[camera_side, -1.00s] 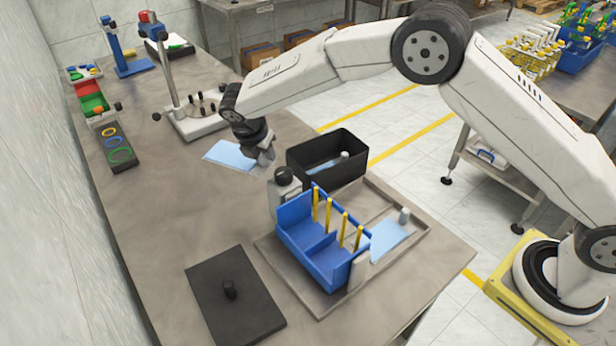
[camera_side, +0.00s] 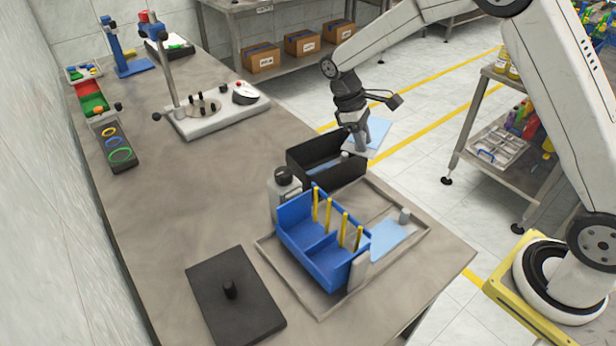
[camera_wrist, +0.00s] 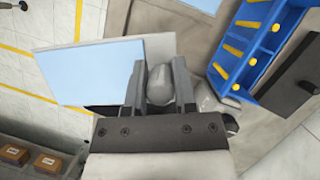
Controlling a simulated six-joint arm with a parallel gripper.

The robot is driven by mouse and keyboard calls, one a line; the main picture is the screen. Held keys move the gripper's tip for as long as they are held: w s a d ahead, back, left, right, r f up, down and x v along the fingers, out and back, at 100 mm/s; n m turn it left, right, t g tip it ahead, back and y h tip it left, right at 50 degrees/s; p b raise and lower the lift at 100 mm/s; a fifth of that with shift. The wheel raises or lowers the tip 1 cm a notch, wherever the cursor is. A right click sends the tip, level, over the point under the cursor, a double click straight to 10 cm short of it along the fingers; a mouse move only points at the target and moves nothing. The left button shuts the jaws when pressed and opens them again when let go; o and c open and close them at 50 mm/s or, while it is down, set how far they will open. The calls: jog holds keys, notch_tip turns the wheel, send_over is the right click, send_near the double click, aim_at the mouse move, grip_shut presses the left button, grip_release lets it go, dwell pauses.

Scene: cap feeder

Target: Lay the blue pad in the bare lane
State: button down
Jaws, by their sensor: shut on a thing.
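My gripper (camera_side: 358,138) is shut on the grey knob (camera_wrist: 160,85) of a light blue pad (camera_side: 378,134). It holds the pad in the air above the far right end of the black bin (camera_side: 345,178). In the wrist view the held pad (camera_wrist: 92,72) spreads left of the fingers, with a pale strip near them. A second light blue pad (camera_side: 388,240) lies in the right part of the framed tray (camera_side: 433,229), with a grey knob (camera_side: 404,214) beside it. Bare grey tray floor (camera_side: 368,205) shows behind the blue caddy; its lane is partly hidden by that caddy.
The blue caddy (camera_side: 312,252) with several upright yellow posts stands in the tray's left part. A grey bottle (camera_side: 284,190) with a dark cap stands beside it. A black plate (camera_side: 240,310) with a knob lies in front.

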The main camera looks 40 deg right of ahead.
aim_at(373, 155)
jog(key=s+d+f+m+y, duration=0.1)
jog(key=s+d+m+y, duration=0.1)
jog(key=s+d+m, duration=0.2)
jog(key=shift+s+d+m, duration=0.4)
jog(key=shift+s+m, duration=0.1)
jog(key=shift+m, duration=0.1)
